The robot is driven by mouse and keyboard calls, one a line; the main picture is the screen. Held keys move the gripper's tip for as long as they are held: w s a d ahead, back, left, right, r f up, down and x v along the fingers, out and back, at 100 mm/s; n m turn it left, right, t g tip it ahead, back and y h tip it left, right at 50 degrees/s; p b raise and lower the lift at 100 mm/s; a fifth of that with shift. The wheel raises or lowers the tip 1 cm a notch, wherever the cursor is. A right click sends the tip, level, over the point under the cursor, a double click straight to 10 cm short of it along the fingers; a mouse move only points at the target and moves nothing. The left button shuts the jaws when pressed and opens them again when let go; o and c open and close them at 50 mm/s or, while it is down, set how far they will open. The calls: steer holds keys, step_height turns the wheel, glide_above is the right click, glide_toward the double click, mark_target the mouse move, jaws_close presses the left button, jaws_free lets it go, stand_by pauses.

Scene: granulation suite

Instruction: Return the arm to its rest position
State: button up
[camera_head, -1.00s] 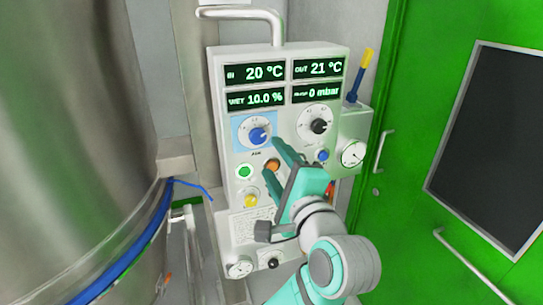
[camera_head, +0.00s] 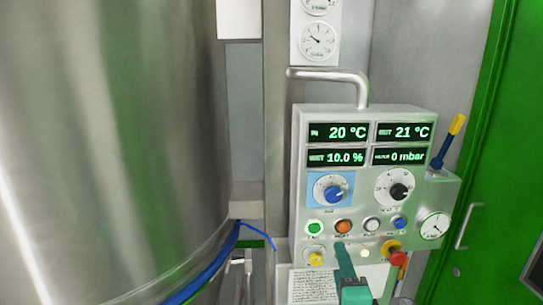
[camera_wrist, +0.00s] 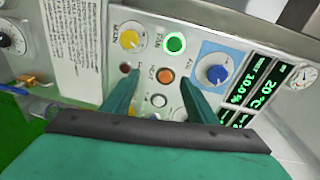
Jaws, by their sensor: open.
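My gripper (camera_head: 345,265) is at the bottom of the head view, in front of the lower part of the control panel (camera_head: 434,118). Much of the arm is out of that view. In the wrist view, my gripper (camera_wrist: 160,88) has its two teal fingers spread with nothing between them. An orange button (camera_wrist: 165,76) and a pale button (camera_wrist: 158,100) show beyond the gap. The blue knob (camera_head: 334,193) sits on a light blue plate, apart from the fingers; it also shows in the wrist view (camera_wrist: 212,72).
The green button (camera_head: 314,227) is lit. A red knob on a yellow base (camera_head: 396,257) sits at the panel's lower right. A large steel vessel (camera_head: 110,120) fills the left. A green door (camera_head: 500,170) stands at right. A bent pipe (camera_head: 325,73) rises behind the panel.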

steer(key=s+a+f+n, duration=0.2)
steer(key=s+f+n, duration=0.15)
steer(key=f, duration=0.45)
steer(key=s+a+f+n+g, duration=0.1)
steer(key=s+a+f+n, duration=0.15)
steer(key=s+f, duration=0.4)
steer(key=s+a+f+n, duration=0.1)
steer(key=s+f+n, duration=0.2)
steer(key=f, duration=0.7)
steer(key=s+a+f+n, duration=0.2)
steer(key=s+a+n, duration=0.1)
steer(key=s, duration=0.5)
steer(key=s+a+f+n, duration=0.2)
steer(key=s+a+n, duration=0.1)
steer(key=s, duration=0.5)
steer(key=s+a+f+n+y, duration=0.1)
steer(key=s+a, duration=0.3)
steer(key=s, duration=0.4)
steer(key=shift+s+f+n+g, duration=0.35)
steer(key=shift+f+n+g, duration=0.1)
steer(key=shift+n, duration=0.45)
